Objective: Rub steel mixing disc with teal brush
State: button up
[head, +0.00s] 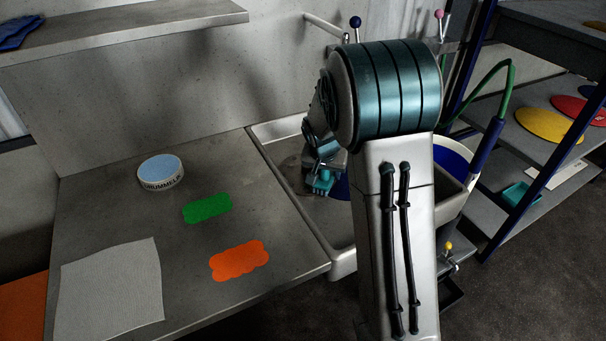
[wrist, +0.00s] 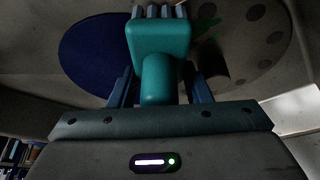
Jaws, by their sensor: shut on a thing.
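My gripper (wrist: 158,76) is shut on the handle of a teal brush (wrist: 160,42). The brush's pale bristles point away from me at the top of the wrist view. In the head view the brush (head: 322,184) is low over the sink, left of my arm. The steel mixing disc (wrist: 268,45) is grey with several dark round spots. It lies in the sink, right of the brush in the wrist view, with a green mark (wrist: 206,24) near its left side. Whether the bristles touch it I cannot tell. My arm hides much of the sink in the head view.
A dark blue disc (wrist: 90,55) lies left of the brush in the sink (head: 275,133). The counter (head: 115,205) holds a round tin (head: 160,172), a green cloth (head: 207,208), an orange cloth (head: 239,261) and a grey cloth (head: 110,290). A shelf (head: 120,37) overhangs the counter.

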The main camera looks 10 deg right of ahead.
jog(key=shift+d, duration=1.05)
jog(key=a, duration=0.1)
jog(key=a+r, duration=0.1)
jog(key=a, duration=0.1)
jog(key=shift+w+a+r+p, duration=0.15)
jog(key=shift+a+p, duration=0.1)
jog(key=shift+p, duration=0.15)
jog(key=shift+d+r+p, duration=0.8)
jog(key=shift+d+r, duration=0.35)
jog(key=shift+r, duration=0.05)
jog(key=shift+a+r+p, duration=0.5)
jog(key=shift+a+r, duration=0.1)
jog(key=shift+r, duration=0.55)
jog(key=shift+d+r, duration=0.1)
jog(key=shift+d, duration=0.1)
